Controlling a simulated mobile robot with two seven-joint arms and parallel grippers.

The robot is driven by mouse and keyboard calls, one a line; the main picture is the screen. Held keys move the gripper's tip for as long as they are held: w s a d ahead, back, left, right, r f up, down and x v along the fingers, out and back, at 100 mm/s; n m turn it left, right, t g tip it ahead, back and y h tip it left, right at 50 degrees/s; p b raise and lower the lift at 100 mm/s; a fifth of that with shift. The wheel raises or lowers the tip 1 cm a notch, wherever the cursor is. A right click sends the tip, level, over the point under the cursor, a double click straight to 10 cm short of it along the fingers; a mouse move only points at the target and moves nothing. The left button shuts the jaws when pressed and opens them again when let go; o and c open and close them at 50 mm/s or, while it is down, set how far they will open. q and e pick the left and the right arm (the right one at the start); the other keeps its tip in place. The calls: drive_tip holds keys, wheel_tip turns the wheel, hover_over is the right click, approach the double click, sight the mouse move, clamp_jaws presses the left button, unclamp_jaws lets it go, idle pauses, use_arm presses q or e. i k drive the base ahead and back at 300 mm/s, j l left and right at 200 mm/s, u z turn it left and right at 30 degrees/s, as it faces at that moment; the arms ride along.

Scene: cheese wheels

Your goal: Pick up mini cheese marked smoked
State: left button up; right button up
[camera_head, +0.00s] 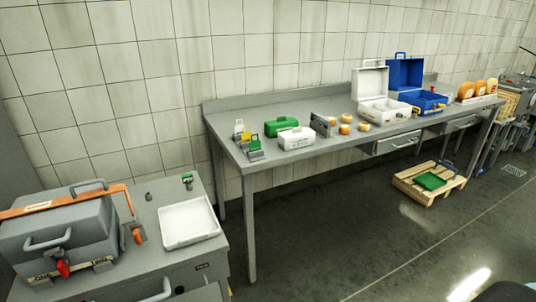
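Several small round orange-yellow cheeses lie on the long grey metal table (290,163), just left of the open white case. One mini cheese (346,118) is at the back, one (345,129) in front, and another (364,127) to the right. A further one (332,121) sits by a grey holder (320,125). Their markings are too small to read, so I cannot tell which is smoked. Neither of my grippers is in view.
An open white case (383,112) and open blue case (424,101) stand right of the cheeses. Green (282,125) and white (297,138) boxes stand left. Larger orange wheels (480,88) are far right. A pallet (405,184) lies on the floor. A grey cabinet (150,222) stands front left.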

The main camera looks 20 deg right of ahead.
sight(344, 130)
drive_tip(key=z, duration=1.3)
drive_tip(key=i+l+u, duration=0.15)
drive_tip(key=i+u, duration=0.2)
drive_tip(key=u, duration=0.15)
drive_tip(key=i+l+u, duration=0.25)
drive_tip(key=u, duration=0.2)
drive_tip(key=i+l+u, duration=0.1)
drive_tip(key=i+l, duration=0.2)
drive_tip(key=i+l+u, duration=0.15)
drive_tip(key=l, duration=0.4)
drive_tip(key=i+l, duration=0.25)
drive_tip(key=l, duration=0.15)
drive_tip(key=i+l, duration=0.55)
drive_tip(key=l, duration=0.2)
